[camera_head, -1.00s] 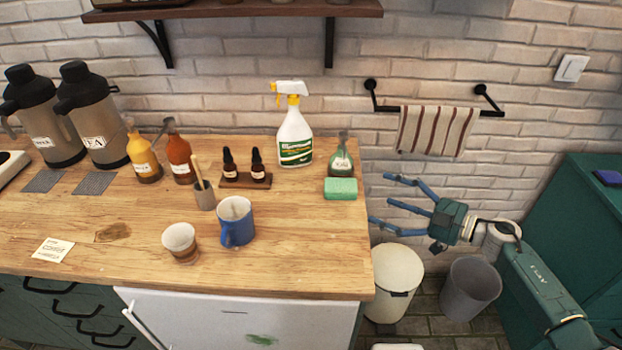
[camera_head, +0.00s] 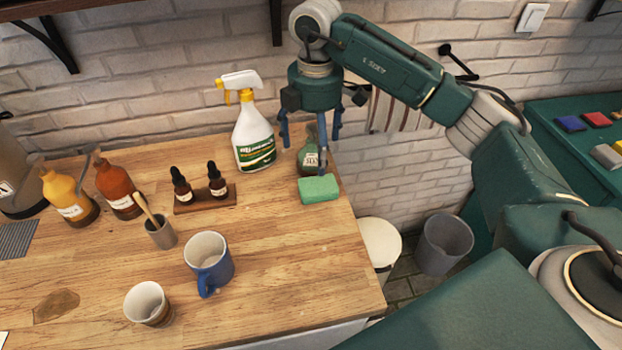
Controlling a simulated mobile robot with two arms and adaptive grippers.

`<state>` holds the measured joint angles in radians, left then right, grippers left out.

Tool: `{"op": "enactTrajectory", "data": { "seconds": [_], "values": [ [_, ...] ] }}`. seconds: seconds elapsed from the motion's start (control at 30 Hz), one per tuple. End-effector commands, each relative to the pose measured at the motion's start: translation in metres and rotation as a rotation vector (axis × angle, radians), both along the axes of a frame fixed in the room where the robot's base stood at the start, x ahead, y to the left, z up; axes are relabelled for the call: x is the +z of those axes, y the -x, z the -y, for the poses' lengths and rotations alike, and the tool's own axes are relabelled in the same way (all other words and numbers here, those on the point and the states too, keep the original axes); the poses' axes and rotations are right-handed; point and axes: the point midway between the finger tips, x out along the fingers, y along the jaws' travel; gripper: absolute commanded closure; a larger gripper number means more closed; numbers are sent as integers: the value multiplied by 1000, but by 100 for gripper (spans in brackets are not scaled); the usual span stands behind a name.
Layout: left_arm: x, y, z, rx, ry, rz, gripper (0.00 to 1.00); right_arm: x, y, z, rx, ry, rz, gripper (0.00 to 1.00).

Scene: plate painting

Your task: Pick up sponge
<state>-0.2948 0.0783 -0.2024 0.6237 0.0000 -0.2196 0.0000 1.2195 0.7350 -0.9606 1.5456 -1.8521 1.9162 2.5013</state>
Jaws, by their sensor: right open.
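A green sponge (camera_head: 319,190) lies flat near the right edge of the wooden counter (camera_head: 270,285). My right gripper (camera_head: 317,155) points down from above with its fingers spread. One finger comes down in front of the green bottle (camera_head: 308,158) and ends just above or at the back edge of the sponge; I cannot tell whether it touches. The gripper holds nothing. My left gripper is not in view.
A spray bottle (camera_head: 252,135) stands just left of my right gripper. Two dropper bottles on a wooden stand (camera_head: 205,199), a blue mug (camera_head: 209,263) and a small cup (camera_head: 149,303) stand further left. Bins (camera_head: 443,244) are on the floor beyond the counter's right edge.

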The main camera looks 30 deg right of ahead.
Motion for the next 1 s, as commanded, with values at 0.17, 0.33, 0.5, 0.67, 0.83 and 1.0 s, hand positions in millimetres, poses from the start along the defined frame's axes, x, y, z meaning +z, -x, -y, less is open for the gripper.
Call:
{"op": "enactTrajectory", "data": {
  "seconds": [0.17, 0.33, 0.5, 0.67, 0.83, 1.0],
  "values": [
    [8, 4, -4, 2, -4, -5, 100, -24, 2, 2, -5, 11, -6, 11],
    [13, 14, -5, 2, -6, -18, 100, -47, 2, 2, -5, 8, -4, 11],
    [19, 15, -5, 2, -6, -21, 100, -58, 3, 2, -4, 7, -4, 11],
    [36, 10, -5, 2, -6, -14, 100, -80, 7, 3, -3, 7, -7, 11],
    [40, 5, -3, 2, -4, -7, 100, -102, 6, 2, -3, 5, -3, 11],
    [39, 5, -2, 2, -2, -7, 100, -106, 6, 2, -2, 5, 0, 11]
  ]
}}
